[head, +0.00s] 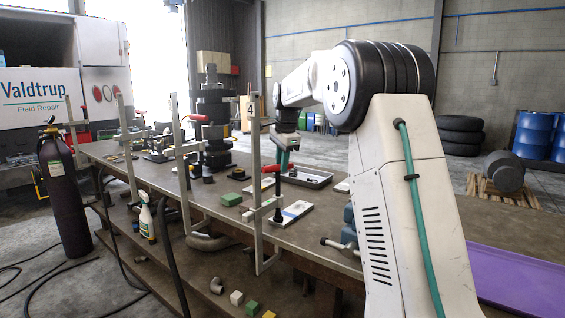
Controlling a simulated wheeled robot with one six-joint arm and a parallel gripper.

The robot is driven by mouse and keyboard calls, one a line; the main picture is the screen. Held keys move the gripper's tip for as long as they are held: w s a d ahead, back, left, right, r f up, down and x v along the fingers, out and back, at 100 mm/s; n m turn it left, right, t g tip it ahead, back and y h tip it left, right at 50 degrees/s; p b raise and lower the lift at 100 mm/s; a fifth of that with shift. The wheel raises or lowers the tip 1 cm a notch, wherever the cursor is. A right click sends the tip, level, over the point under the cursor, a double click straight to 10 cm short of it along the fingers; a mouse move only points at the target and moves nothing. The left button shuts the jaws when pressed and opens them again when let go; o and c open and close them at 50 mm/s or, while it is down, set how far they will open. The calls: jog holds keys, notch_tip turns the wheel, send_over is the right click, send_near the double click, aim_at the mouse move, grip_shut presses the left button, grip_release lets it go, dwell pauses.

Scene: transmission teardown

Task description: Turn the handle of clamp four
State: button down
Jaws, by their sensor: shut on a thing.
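Clamp four (256,190) is a tall pale steel bar clamp with a "4" on its upper plate, standing upright at the near edge of the workbench (227,213). Its red handle (270,168) sticks out to the side above a dark screw that runs down toward the bench top. My gripper (280,163) reaches down from the arm at the handle, just right of the clamp bar. It is shut on the handle. The fingertips are small and partly hidden here, so the exact grip is hard to make out.
More bar clamps (178,150) line the bench edge to the left. A dark press-like stack (212,125) stands behind them. A grey tray (308,179) and a white tray (291,214) lie near clamp four. A dark gas cylinder (62,190) stands at the left.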

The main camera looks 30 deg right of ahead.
jog(key=shift+w+r+n, duration=0.1)
jog(key=shift+n, duration=0.6)
jog(key=c, duration=1.3)
grip_release()
